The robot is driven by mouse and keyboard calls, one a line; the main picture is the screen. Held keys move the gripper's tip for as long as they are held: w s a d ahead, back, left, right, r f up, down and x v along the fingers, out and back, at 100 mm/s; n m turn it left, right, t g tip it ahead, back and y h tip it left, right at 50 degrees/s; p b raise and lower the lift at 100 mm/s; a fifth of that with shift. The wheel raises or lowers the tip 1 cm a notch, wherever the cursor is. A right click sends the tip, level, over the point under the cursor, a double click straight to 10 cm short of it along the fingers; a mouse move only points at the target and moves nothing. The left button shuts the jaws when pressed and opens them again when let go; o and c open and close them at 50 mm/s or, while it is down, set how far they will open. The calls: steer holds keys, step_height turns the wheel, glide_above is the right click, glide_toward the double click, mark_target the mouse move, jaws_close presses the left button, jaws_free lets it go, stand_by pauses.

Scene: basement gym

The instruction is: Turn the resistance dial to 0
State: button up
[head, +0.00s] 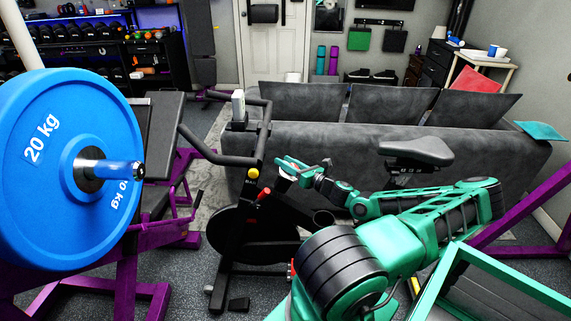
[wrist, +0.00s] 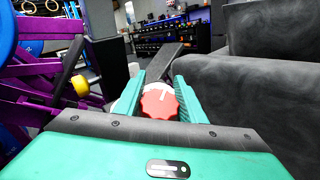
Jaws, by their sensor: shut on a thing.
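The red resistance dial (wrist: 158,104) has a scalloped rim and a white pointer line that points up and slightly right. A pale base shows partly behind it. My gripper (wrist: 160,96) is shut on the dial, with one green finger on each side. In the head view my gripper (head: 288,170) is at the black exercise bike (head: 237,237), between its handlebar and saddle. I cannot make out the dial surely there. Scale numbers around the dial are not readable.
The bike's saddle (head: 414,150) stands above my arm. A grey sofa (head: 330,145) is close behind the bike. A blue 20 kg plate (head: 62,205) on a purple rack (head: 125,270) fills the left. Dumbbell shelves (head: 150,65) stand at the back.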

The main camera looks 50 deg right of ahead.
mark_target(284, 172)
steer(key=n+y, duration=0.2)
steer(key=a+n+y, duration=0.1)
steer(key=n+y, duration=0.2)
steer(key=n+g+y, duration=0.1)
steer(key=y, duration=0.1)
steer(key=a+n+y, duration=0.1)
steer(key=n+y, duration=0.1)
steer(key=shift+s+r+n+g, duration=0.1)
steer(key=shift+s+n+g, duration=0.1)
steer(key=shift+n+g, duration=0.15)
steer(key=shift+s+a+n+g+y, duration=0.15)
steer(key=shift+s+n+g+y, duration=0.05)
steer(key=shift+n+g+y, duration=0.8)
steer(key=shift+s+a+n+g+y, duration=0.2)
steer(key=shift+n+g+y, duration=0.55)
steer(key=shift+n+y, duration=0.45)
steer(key=shift+s+a+n+g+y, duration=0.15)
steer(key=shift+n+g+y, duration=0.75)
steer(key=shift+n, duration=0.35)
steer(key=o, duration=1)
steer(key=shift+o, duration=0.2)
steer(key=shift+s, duration=0.1)
